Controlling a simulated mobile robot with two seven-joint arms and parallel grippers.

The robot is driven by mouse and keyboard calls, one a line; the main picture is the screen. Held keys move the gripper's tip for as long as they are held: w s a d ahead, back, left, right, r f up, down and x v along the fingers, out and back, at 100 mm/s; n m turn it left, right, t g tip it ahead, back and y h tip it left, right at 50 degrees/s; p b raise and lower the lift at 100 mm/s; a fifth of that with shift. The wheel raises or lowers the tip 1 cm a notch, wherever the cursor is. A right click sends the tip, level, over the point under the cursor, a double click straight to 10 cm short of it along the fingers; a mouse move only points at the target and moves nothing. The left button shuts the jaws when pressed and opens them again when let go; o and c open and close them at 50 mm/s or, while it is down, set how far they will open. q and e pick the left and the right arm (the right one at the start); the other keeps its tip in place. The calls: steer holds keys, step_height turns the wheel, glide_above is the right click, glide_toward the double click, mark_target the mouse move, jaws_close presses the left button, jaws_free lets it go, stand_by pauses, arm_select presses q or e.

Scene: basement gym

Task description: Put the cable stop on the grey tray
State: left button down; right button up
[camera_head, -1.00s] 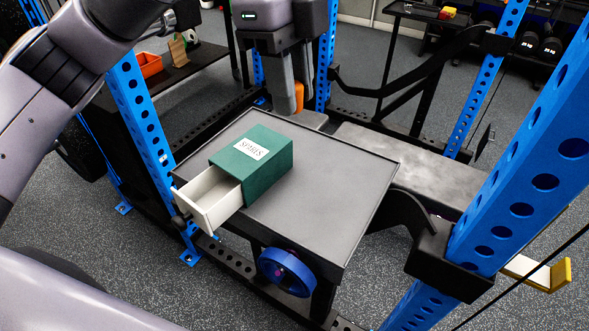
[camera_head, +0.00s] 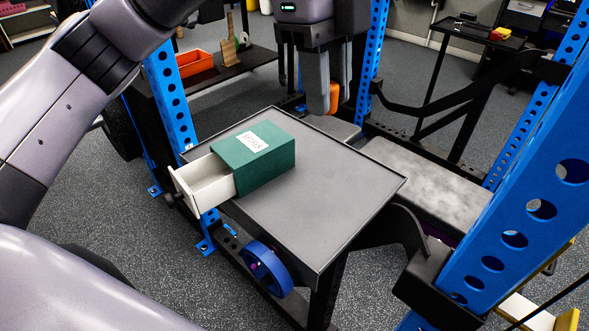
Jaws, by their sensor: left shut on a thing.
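My left gripper (camera_head: 325,94) points down at the top middle, beyond the far edge of the grey tray (camera_head: 330,195). Its fingers are shut on an orange piece, the cable stop (camera_head: 334,97), partly hidden by the near finger. The cable stop is held up in the air, apart from the tray. The grey tray is a flat top with a low rim. A green box (camera_head: 265,160) with a white label stands on its left part. The box's white drawer (camera_head: 205,182) is pulled open toward the left, and I see nothing in it. My right gripper is not in view.
Blue perforated rack posts (camera_head: 168,90) stand on the left and right of the tray. A grey bench pad (camera_head: 430,175) lies behind it. A blue wheel (camera_head: 267,268) sits below the front edge. The tray's middle and right are clear.

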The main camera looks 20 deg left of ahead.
arm_select(q)
steer(key=shift+d+f, duration=0.15)
steer(key=b, duration=0.3)
glide_above(321, 217)
steer(key=f, duration=1.4)
steer(key=shift+a+f, duration=0.25)
steer(key=shift+f, duration=0.6)
step_height(321, 217, down, 4)
steer(key=shift+f+b, duration=0.1)
steer(key=shift+b, duration=0.45)
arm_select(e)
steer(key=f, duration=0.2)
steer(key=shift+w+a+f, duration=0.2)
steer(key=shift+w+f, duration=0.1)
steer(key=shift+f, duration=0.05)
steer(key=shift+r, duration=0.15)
arm_select(q)
steer(key=c, duration=0.9)
jaws_free()
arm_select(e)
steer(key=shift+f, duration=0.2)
